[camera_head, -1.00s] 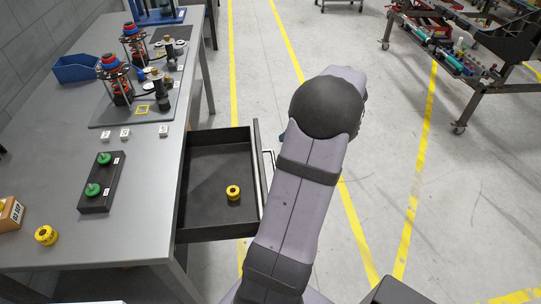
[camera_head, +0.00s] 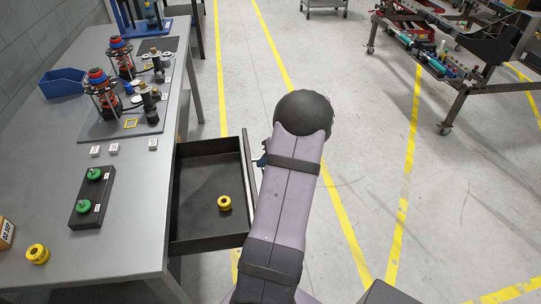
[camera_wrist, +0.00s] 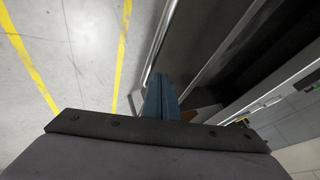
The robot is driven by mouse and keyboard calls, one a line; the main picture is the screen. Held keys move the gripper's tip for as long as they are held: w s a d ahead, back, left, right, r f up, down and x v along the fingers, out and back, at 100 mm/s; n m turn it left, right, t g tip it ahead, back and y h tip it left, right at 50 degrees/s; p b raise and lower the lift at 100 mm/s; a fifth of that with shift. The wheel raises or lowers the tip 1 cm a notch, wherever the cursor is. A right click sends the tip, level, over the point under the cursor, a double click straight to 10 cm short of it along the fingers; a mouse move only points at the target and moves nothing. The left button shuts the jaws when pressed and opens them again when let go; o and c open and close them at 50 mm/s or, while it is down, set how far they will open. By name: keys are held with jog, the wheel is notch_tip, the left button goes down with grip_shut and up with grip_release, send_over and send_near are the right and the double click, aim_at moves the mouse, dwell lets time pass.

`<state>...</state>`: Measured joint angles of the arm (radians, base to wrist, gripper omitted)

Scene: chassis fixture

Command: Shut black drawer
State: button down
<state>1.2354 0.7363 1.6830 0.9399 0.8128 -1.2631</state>
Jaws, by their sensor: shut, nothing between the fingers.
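The black drawer (camera_head: 207,163) stands pulled out from the right side of the grey workbench. A yellow ring-shaped part (camera_head: 224,203) lies inside it. In the wrist view my blue fingers (camera_wrist: 161,98) are together and empty, close to the drawer's dark front (camera_wrist: 190,40) and a light metal bar (camera_wrist: 155,50). I cannot tell whether they touch.
The workbench (camera_head: 135,215) carries a black block with green parts (camera_head: 92,197), another yellow part (camera_head: 37,254), a blue bin (camera_head: 62,82) and several assemblies. Clear floor (camera_head: 365,150) with yellow lines lies right. A wheeled rack (camera_head: 450,70) stands farther off.

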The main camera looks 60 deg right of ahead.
jog(key=shift+x, duration=1.3)
jog(key=b, duration=0.9)
send_over(196, 186)
jog(key=shift+d, duration=0.1)
